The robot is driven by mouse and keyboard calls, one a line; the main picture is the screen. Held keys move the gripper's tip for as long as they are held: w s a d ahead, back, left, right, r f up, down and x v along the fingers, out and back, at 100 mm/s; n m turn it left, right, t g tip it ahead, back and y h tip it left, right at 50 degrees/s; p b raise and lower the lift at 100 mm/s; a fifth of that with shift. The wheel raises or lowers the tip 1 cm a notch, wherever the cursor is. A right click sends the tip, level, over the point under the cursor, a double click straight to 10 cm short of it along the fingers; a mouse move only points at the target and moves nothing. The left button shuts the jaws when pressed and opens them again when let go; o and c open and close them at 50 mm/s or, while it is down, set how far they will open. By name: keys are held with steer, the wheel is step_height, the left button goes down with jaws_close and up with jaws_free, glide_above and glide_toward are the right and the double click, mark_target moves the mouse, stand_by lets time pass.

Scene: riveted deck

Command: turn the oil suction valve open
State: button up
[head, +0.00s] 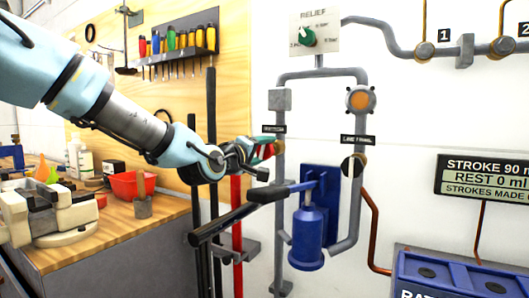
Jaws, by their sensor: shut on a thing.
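The oil suction valve (279,147) sits on the left grey pipe, just under a small dark label that appears to read suction. Its brass-coloured body shows at the pipe. My gripper (262,151) reaches in from the left and is shut at the valve, on what looks like its handle. Red and teal parts show at the jaws, but they are too small to tell apart. The gripper hides most of the handle, so I cannot tell its angle.
A blue hand pump (308,230) with a long dark lever (240,212) stands just below my gripper. A line valve (353,167) is on the right pipe. A relief dial (308,37) is above. A workbench (120,235) with a vise and red bin is at left.

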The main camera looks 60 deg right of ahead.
steer(key=shift+n, duration=1.3)
steer(key=o, duration=1.4)
steer(key=a+b, duration=0.1)
steer(key=a, duration=0.9)
steer(key=shift+a, duration=0.4)
